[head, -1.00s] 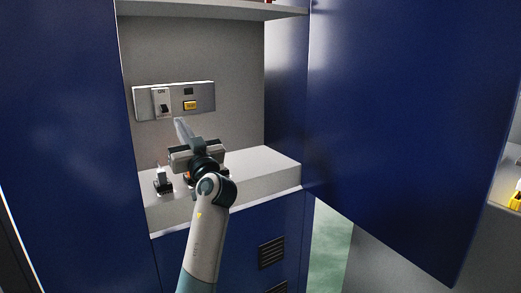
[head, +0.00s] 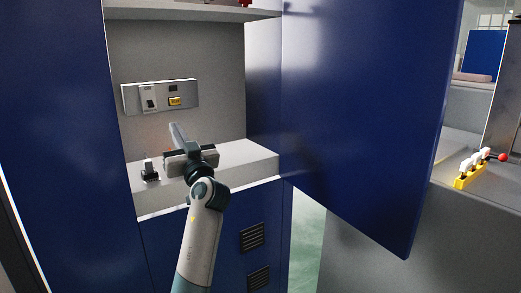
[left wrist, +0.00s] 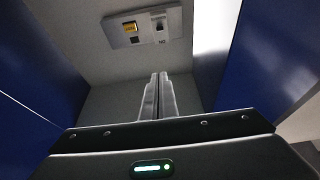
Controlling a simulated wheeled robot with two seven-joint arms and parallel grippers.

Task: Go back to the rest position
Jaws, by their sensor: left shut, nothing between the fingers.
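My left gripper (head: 177,132) is in front of the open cabinet, over its pale shelf (head: 240,157). Its two fingers are together with nothing between them; they also show closed in the left wrist view (left wrist: 158,97). The fingers point up toward the back wall, below a grey switch panel (head: 187,88) with a yellow button (head: 175,101) and a dark switch. The panel shows upside down in the left wrist view (left wrist: 140,27). The fingers look apart from the panel. My right gripper is in neither view.
A small black-and-white device (head: 150,172) stands on the shelf left of my gripper. The open blue door (head: 365,110) stands to the right of the arm. Beyond it is a yellow block (head: 464,181) with white pieces and a red ball (head: 502,157).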

